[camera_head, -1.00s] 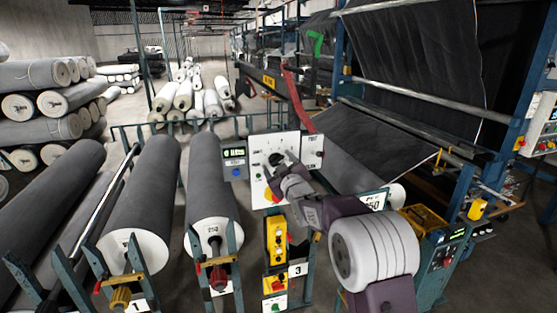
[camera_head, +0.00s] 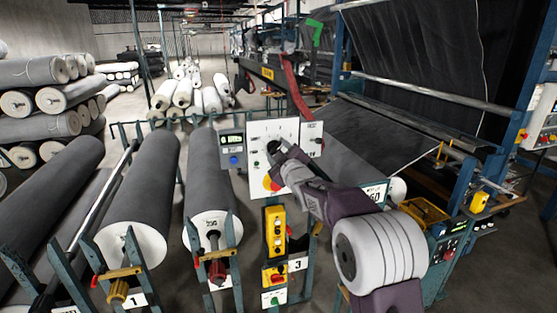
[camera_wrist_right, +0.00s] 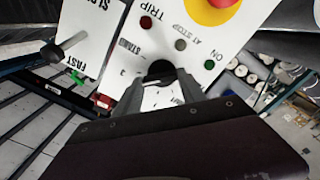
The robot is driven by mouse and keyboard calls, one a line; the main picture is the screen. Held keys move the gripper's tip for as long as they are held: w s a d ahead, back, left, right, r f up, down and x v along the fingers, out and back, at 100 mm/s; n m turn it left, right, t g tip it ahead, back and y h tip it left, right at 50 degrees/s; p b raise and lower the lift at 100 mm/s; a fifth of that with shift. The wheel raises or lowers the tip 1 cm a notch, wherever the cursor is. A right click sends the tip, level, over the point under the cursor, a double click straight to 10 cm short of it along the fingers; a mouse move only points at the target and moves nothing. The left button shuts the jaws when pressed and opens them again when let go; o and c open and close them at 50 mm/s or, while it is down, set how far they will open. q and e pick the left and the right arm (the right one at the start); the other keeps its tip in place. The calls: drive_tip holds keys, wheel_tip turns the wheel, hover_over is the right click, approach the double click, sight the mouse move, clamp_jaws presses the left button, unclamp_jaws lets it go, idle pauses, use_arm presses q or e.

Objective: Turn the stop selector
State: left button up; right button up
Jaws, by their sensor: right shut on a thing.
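A white control panel (camera_head: 257,132) stands on a post in the middle of the head view. Its dark round selector knob (camera_wrist_right: 160,70) shows in the right wrist view, with printed words such as STAND around it. My right gripper (camera_head: 274,153) reaches the panel from the lower right. In the right wrist view its two fingers (camera_wrist_right: 160,82) are shut on the knob, one on each side. The fingers hide part of the knob and of its labels. My left gripper is in neither view.
A red and yellow stop button (camera_head: 271,183) sits just below the knob. A grey box with a display (camera_head: 232,149) adjoins the panel on the left. A lever (camera_wrist_right: 66,46) marked SLOW and FAST is beside it. Grey rolls (camera_head: 143,190) fill the left.

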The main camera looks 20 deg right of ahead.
drive_tip(key=n+b, duration=0.3)
drive_tip(key=shift+a, duration=0.1)
drive_tip(key=shift+r+n+b, duration=0.1)
drive_tip(key=shift+n+b, duration=0.9)
drive_tip(key=shift+b, duration=0.05)
drive_tip(key=shift+r, duration=0.1)
drive_tip(key=o, duration=1.2)
drive_tip(key=shift+o, duration=0.8)
drive_tip(key=shift+a, duration=0.15)
